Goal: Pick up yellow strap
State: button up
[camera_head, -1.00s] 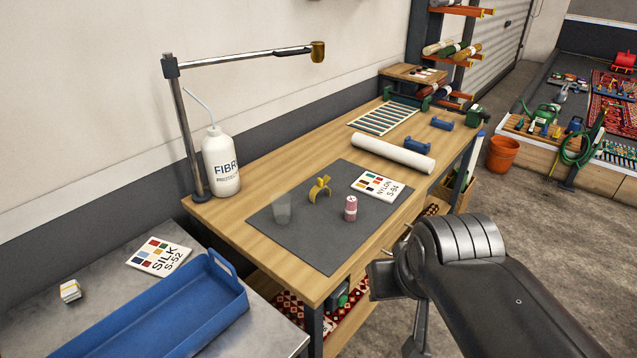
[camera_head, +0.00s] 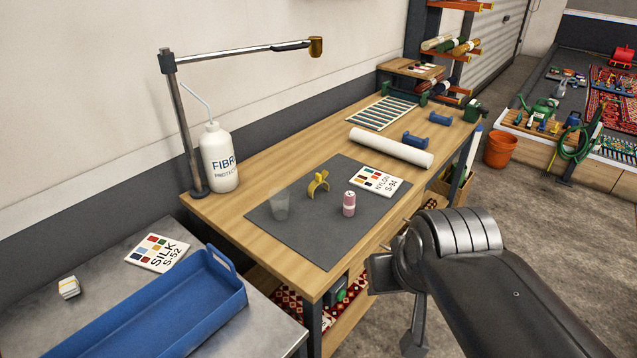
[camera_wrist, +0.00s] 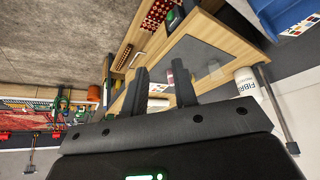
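The yellow strap (camera_head: 318,184) is a small curved yellow piece standing on the dark grey mat (camera_head: 290,235) on the wooden workbench. It stands between a clear cup (camera_head: 279,204) and a pink spool-like item (camera_head: 349,204). In the wrist view my gripper (camera_wrist: 162,82) has its two dark fingers spread with nothing held between them. The mat and the pink item (camera_wrist: 170,77) show beyond the fingers. I cannot make out the strap in the wrist view. In the head view my arm is at the right, off the bench's front edge, apart from the strap.
A white bottle (camera_head: 219,158) and a lamp post (camera_head: 186,130) stand at the bench's left end. A blue tray (camera_head: 165,310) is at front left.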

jog(key=shift+o, duration=0.9)
